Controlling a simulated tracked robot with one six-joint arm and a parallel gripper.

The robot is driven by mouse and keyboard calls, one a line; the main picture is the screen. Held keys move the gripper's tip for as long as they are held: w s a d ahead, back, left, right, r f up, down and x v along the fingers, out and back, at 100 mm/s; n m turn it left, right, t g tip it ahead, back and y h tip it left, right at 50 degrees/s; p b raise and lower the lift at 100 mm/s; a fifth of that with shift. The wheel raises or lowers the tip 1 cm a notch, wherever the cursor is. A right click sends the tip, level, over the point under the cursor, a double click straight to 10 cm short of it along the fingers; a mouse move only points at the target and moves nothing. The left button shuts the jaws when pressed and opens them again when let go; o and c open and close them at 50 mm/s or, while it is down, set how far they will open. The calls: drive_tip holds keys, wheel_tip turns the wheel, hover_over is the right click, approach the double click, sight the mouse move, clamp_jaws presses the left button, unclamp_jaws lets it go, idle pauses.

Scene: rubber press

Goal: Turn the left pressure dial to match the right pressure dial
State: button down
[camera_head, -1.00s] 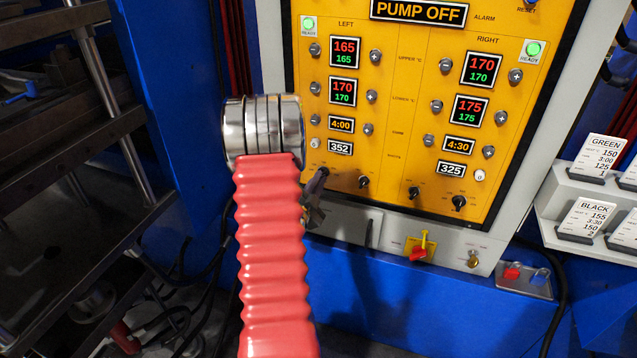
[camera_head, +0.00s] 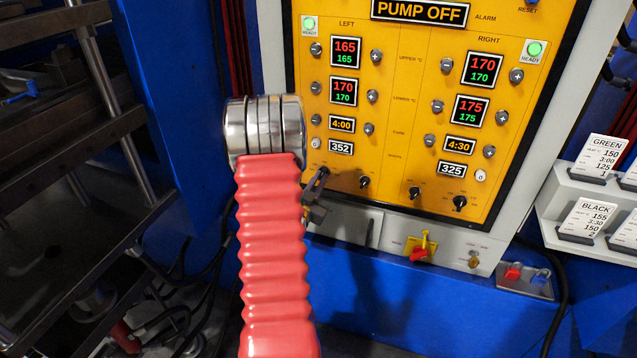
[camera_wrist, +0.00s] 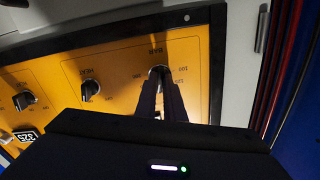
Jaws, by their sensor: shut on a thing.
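The left pressure dial (camera_wrist: 157,73) is a black knob with a "BAR" label and numbers around it on the yellow panel. My gripper (camera_wrist: 160,82) has its two dark fingers shut on this knob in the wrist view; the fingers hide most of the knob and its pointer. In the head view my gripper (camera_head: 321,173) reaches the panel's lower left, beside my red arm sleeve. The black knob at the panel's lower right (camera_head: 459,202) appears to be the right pressure dial. It stands free, and its small scale is too blurred to read.
Two more black knobs, the left one (camera_head: 364,182) and the right one (camera_head: 414,192), sit between the dials. A yellow-and-red switch (camera_head: 421,245) and a key switch (camera_head: 473,259) are below the panel. Card holders (camera_head: 565,225) stand at right. A dark rack (camera_head: 70,190) is at left.

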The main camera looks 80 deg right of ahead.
drive_tip(key=shift+n, duration=1.7)
drive_tip(key=shift+w, duration=0.1)
drive_tip(key=c, duration=1.9)
unclamp_jaws()
drive_tip(key=shift+o, duration=0.2)
drive_tip(key=shift+a, duration=0.1)
drive_tip(key=w+a, duration=0.1)
drive_tip(key=a, duration=1.2)
drive_tip(key=shift+a, duration=0.25)
drive_tip(key=shift+w+f, duration=0.1)
